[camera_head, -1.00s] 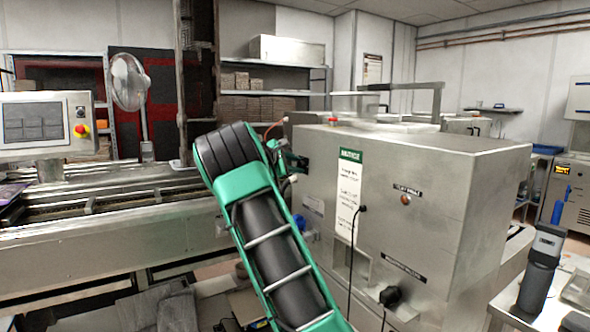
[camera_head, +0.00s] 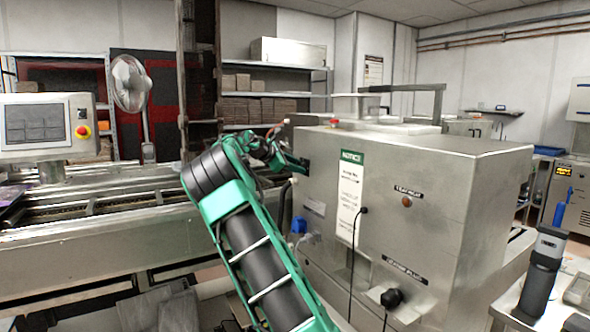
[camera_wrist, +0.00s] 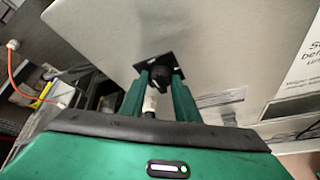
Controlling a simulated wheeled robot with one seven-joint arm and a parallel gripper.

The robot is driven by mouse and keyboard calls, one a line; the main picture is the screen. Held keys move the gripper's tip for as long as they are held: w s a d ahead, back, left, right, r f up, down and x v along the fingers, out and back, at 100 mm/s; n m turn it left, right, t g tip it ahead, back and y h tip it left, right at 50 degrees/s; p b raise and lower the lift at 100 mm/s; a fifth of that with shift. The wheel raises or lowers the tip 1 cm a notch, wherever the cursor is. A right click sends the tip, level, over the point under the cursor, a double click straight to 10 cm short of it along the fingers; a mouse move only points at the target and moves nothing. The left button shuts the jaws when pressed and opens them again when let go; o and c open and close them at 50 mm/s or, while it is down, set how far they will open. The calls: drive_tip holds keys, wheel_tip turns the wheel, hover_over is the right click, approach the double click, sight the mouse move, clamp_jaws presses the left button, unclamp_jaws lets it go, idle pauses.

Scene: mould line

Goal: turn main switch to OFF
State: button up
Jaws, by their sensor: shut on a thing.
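The main switch (camera_wrist: 158,70) is a black rotary knob on a dark square plate, fixed to a grey metal machine panel. My gripper (camera_wrist: 160,78) has its two green fingers shut on the knob, one on each side, in the wrist view. In the head view my gripper (camera_head: 298,164) reaches the left side face of the steel machine cabinet (camera_head: 440,205), near its upper corner. The switch is not clearly visible there. The knob's exact setting and any ON or OFF marks cannot be read.
A white label (camera_wrist: 298,75) is on the panel to the right. An orange cable (camera_wrist: 22,88) and yellow part lie at left in the wrist view. The conveyor line (camera_head: 100,225) runs at left, and a control screen (camera_head: 45,124) with a red button stands above it.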

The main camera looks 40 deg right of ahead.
drive_tip(key=shift+w+a+f, duration=0.15)
drive_tip(key=shift+a+f, duration=0.05)
drive_tip(key=shift+f, duration=0.15)
drive_tip(key=o, duration=1)
drive_tip(key=shift+o, duration=0.2)
drive_tip(key=v, duration=1)
drive_tip(key=shift+a+r, duration=0.2)
drive_tip(key=shift+r, duration=0.05)
